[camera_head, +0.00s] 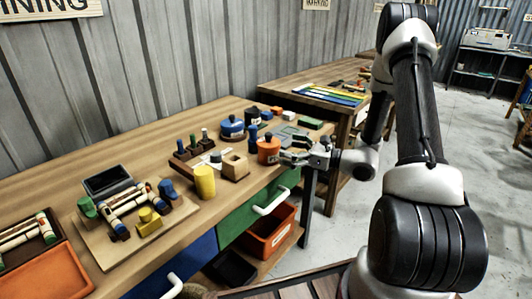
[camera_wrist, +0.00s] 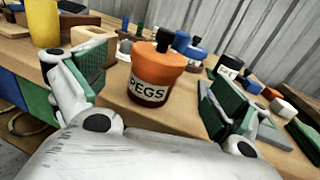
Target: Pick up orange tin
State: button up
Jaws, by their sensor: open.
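The orange tin (camera_head: 268,150) stands upright near the front edge of the wooden workbench, toward its right end. In the wrist view the orange tin (camera_wrist: 154,76) shows a "PEGS" label and a dark knob on its lid. My gripper (camera_head: 284,156) reaches in from the right, close to the tin. In the wrist view my gripper (camera_wrist: 158,92) is open, with one green-padded finger to each side of the tin. The tin is ahead between the fingers; I cannot tell whether either finger touches it.
A yellow cylinder (camera_head: 205,182) and a wooden block (camera_head: 235,166) stand left of the tin. A dark labelled tin (camera_wrist: 231,68) is near the right finger. A green drawer (camera_head: 250,218) is below the bench edge.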

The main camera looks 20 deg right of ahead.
aim_at(268, 145)
jog(key=x, duration=0.7)
jog(key=shift+w+a+f, duration=0.15)
jog(key=shift+a+f, duration=0.05)
jog(key=shift+a, duration=0.05)
jog(key=shift+c, duration=0.4)
jog(key=c, duration=1.2)
jog(key=shift+r, duration=0.1)
